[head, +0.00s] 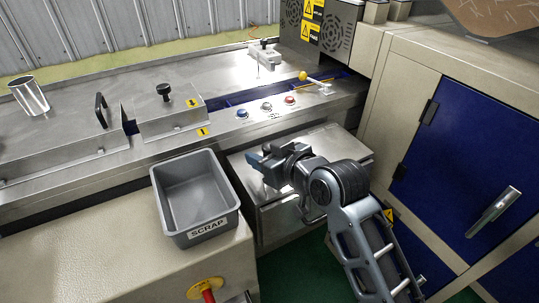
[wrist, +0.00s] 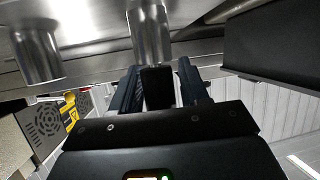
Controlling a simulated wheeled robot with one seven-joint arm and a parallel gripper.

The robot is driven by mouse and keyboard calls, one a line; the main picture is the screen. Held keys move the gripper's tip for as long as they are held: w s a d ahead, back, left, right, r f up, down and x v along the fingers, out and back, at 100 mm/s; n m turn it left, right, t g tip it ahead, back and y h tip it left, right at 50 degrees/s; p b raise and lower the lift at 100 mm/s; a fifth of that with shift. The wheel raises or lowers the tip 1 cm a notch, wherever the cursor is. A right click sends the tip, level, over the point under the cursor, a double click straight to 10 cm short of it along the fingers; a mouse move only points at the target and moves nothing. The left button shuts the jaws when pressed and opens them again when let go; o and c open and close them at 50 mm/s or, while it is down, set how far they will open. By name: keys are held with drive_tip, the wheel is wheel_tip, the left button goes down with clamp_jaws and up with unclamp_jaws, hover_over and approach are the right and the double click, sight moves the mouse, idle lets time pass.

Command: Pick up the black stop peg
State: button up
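My gripper (head: 262,158) is over the metal ledge in front of the machine, its two fingers spread apart. The wrist view looks upside down. There the fingers of my gripper (wrist: 160,82) stand on either side of a dark upright piece (wrist: 157,90), which looks like the black stop peg. It lines up with a shiny steel cylinder (wrist: 148,35). Whether the fingers touch it is not clear. A second steel cylinder (wrist: 36,55) stands to one side. In the head view my gripper and arm hide the peg.
A grey scrap bin (head: 196,233) stands left of my gripper. The metal ledge (head: 284,222) lies below it. The machine bed behind carries a black knob (head: 164,89), a black handle (head: 101,108) and a yellow-ball lever (head: 303,76). A blue-doored cabinet (head: 465,150) closes off the right.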

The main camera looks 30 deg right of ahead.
drive_tip(key=c, duration=0.7)
drive_tip(key=shift+c, duration=0.2)
